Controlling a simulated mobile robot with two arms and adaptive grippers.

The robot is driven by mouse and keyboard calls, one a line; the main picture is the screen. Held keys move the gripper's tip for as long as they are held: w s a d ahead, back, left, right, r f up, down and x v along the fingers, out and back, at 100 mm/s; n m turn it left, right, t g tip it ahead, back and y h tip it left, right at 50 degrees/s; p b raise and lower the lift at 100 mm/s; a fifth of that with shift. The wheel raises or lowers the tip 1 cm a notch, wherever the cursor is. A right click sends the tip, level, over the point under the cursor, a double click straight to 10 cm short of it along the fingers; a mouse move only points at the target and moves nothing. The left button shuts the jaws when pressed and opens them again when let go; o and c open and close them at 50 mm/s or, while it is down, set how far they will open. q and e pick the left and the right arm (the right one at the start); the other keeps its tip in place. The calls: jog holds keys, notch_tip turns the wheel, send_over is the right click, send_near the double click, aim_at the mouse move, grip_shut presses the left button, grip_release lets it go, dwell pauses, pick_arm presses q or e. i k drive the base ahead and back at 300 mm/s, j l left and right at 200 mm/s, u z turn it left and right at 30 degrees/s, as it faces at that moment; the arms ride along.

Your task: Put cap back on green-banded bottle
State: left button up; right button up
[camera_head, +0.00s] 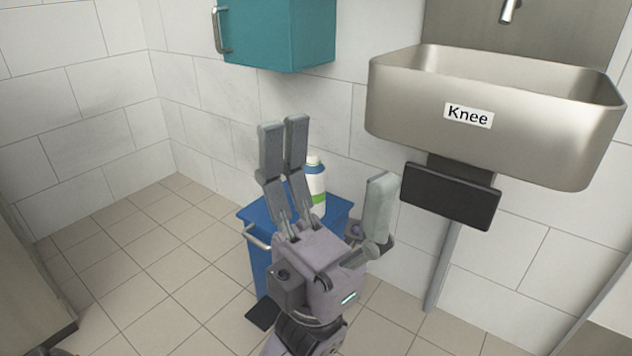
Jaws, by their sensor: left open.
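The green-banded bottle (317,183) is white with a blue shoulder and stands upright on top of a blue pedal bin (258,213). Its pale top is narrow; I cannot tell whether this is a cap or a bare neck. No separate loose cap shows. My left gripper (331,152) is open, with two grey fingers on the left and one on the right spread wide. In the picture it lies in front of the bottle and hides its lower left part. I see nothing held between the fingers. My right gripper is not in view.
A steel sink (490,150) labelled "Knee" hangs on the right wall, with a dark knee panel (450,195) and a pipe below. A teal wall cabinet (285,35) hangs above the bin. The tiled floor on the left is clear.

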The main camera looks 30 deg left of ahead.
aim_at(315, 172)
jog(key=u, duration=1.25)
